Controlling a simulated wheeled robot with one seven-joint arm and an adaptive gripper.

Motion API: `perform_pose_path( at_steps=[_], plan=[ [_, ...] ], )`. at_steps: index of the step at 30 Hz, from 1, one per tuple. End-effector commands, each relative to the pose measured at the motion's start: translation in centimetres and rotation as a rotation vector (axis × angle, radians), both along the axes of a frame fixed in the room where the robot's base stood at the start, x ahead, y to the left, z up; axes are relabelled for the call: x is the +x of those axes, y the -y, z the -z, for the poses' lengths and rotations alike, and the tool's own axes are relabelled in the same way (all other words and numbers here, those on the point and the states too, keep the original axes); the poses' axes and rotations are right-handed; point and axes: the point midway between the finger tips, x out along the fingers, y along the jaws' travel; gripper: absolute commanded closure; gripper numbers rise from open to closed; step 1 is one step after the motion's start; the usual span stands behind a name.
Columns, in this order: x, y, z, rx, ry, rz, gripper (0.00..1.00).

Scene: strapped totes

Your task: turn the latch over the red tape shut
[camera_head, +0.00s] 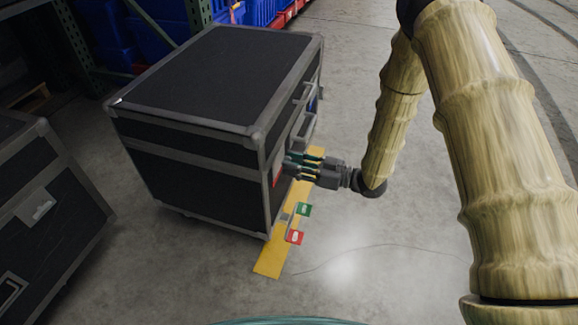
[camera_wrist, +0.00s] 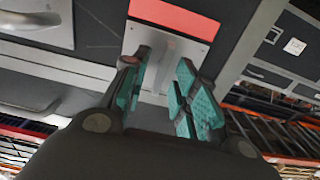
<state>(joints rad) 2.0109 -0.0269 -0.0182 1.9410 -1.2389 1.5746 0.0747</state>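A black case (camera_head: 200,80) with grey metal edges stands on the floor. In the wrist view, the red tape (camera_wrist: 172,17) is a strip on the case's side, just above a light grey metal latch plate (camera_wrist: 160,42). My gripper (camera_head: 292,165) is at this side of the case in the head view. In the wrist view, its teal-padded fingers (camera_wrist: 165,75) are apart, with their tips in front of the plate. The latch's turning part is mostly hidden between the fingers, and I cannot tell its angle or whether a finger touches it.
A yellow floor strip (camera_head: 270,262) runs beside the case, with a green tag (camera_head: 304,210) and a red tag (camera_head: 295,237) near it. Another dark case (camera_head: 45,220) stands at the left. Blue bins (camera_head: 155,40) are behind. Open concrete floor lies to the right.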

Motion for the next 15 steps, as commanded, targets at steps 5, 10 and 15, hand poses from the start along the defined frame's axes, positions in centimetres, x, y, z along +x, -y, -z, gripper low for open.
perform_pose_path(
  at_steps=[5, 10, 15],
  plan=[
    [0.4, -1.2, 0.1, 0.0, 0.001, -0.001, 0.71],
    [0.5, -1.5, 0.0, 0.0, 0.0, 0.0, 0.71],
    [0.5, -1.5, 0.0, 0.0, 0.0, 0.0, 0.71]
  ],
)
